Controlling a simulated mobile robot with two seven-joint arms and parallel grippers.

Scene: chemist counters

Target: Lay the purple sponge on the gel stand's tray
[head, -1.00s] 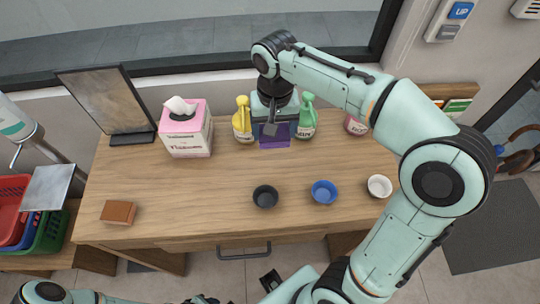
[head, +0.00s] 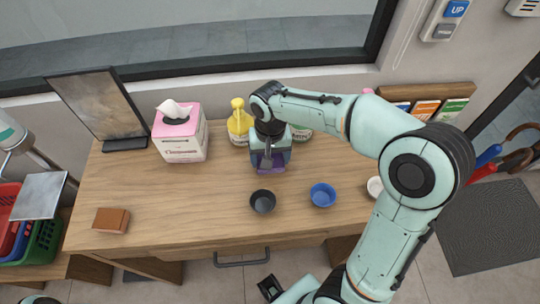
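The purple sponge (head: 276,168) is on the wooden counter near the back, mostly hidden under my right gripper. My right gripper (head: 267,163) points down at the sponge from above. One dark finger shows over it, and the view hides whether the fingers are open or closed on it. The gel stand (head: 12,133) is at the far left, beyond the counter's left end. Its flat grey tray (head: 40,195) looks bare and is above the coloured baskets.
A tissue box (head: 181,138) and a dark-framed panel (head: 98,105) stand left. Black (head: 262,201) and blue (head: 322,195) bowls sit in front. A brown block (head: 111,220) lies front left.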

